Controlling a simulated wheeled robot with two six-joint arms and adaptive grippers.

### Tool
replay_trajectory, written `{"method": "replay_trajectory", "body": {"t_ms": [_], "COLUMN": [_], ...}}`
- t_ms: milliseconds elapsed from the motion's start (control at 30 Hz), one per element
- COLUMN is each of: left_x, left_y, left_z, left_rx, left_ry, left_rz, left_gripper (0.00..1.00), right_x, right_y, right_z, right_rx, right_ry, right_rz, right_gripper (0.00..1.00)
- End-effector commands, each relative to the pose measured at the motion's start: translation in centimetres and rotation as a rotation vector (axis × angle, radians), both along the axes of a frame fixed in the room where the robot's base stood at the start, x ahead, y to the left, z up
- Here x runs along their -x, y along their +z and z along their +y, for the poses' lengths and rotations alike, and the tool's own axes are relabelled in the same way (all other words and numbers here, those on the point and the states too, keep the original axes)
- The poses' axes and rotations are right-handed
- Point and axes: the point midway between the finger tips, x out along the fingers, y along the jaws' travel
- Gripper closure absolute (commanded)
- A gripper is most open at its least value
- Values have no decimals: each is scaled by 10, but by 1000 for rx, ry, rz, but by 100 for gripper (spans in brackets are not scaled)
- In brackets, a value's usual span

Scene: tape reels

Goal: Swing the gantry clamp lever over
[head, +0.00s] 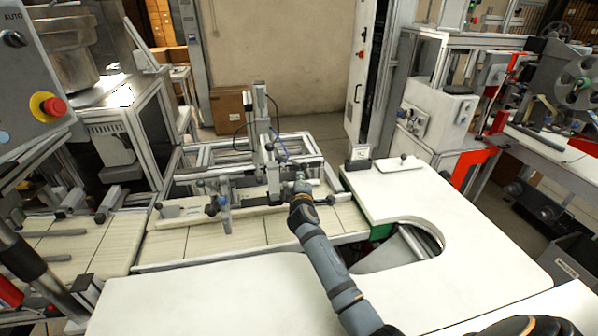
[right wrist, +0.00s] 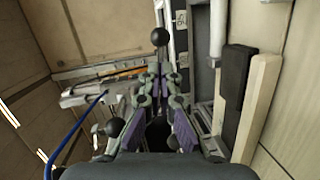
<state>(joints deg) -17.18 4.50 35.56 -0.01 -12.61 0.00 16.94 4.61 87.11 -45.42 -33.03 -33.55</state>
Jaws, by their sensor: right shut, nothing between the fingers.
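The gantry (head: 262,125) stands upright on the slatted conveyor, with a grey post and blue and black cables. My right gripper (head: 299,185) reaches in to the right of its foot. In the right wrist view my right gripper (right wrist: 153,72) has its green and purple fingers shut with nothing between them. A black ball knob (right wrist: 160,37), seemingly the clamp lever's, shows just beyond the fingertips on a short stem. I cannot tell whether the fingers touch it. The lever's lower part is hidden behind the fingers. My left gripper is out of view.
A second black knob (right wrist: 113,127) sits left of the fingers in the wrist view. A blue cable (right wrist: 75,130) hangs at the left. A white worktop (head: 400,190) with a round cutout lies to the right. Its near part is clear.

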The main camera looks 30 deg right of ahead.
Motion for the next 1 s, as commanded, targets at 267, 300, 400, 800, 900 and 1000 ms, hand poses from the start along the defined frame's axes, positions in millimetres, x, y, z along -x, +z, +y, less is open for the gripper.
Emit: {"method": "replay_trajectory", "body": {"t_ms": [267, 300, 400, 800, 900, 1000], "left_x": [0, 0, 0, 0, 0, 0], "left_y": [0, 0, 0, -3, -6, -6], "left_z": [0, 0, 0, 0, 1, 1], "left_rx": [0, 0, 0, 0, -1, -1], "left_ry": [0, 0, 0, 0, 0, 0], "left_rz": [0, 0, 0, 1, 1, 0], "left_gripper": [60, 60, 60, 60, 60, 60], "right_x": [-37, -39, -42, -45, -49, -50], "right_y": [-5, -6, -6, -8, -9, -8], "right_z": [-17, -18, -20, -27, -40, -44], "right_rx": [0, 0, 1, 3, 3, 0], "right_ry": [0, 0, 0, 0, -1, 0], "right_rz": [-1, -1, 0, -1, -1, -1], "right_gripper": [100, 100, 100, 100, 100, 100]}}
